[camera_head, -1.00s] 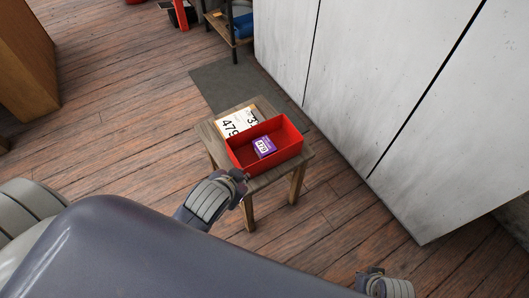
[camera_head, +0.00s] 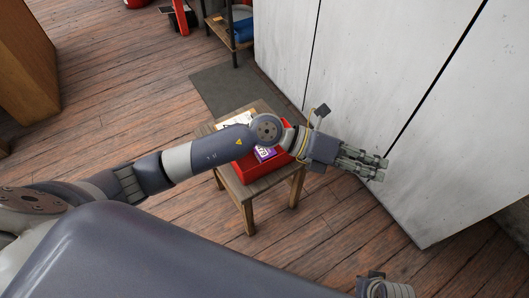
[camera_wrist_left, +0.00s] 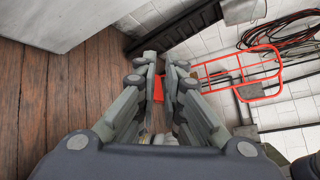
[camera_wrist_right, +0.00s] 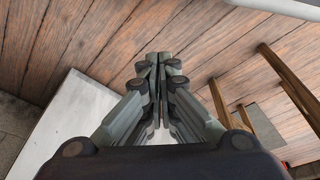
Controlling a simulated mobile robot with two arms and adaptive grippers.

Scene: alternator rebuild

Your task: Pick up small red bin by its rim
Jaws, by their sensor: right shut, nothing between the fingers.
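The small red bin (camera_head: 250,171) stands on a small wooden stool (camera_head: 232,185) in the head view. My left arm crosses above it and hides most of it. A purple box (camera_head: 265,154) shows in the bin. My left gripper (camera_head: 383,169) is to the right of the bin, past the stool, in front of the pale panels. The left wrist view shows its fingers (camera_wrist_left: 161,78) partly apart, with nothing held between them. My right gripper (camera_wrist_right: 158,62) shows in the right wrist view, shut and empty over the floor, with the stool's legs at right.
Tall pale panels (camera_head: 385,70) stand close to my left gripper. A white card (camera_head: 228,121) lies behind the bin, partly hidden. A wooden cabinet (camera_head: 35,75) is at far left. An orange-red frame (camera_wrist_left: 240,72) stands by a white wall.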

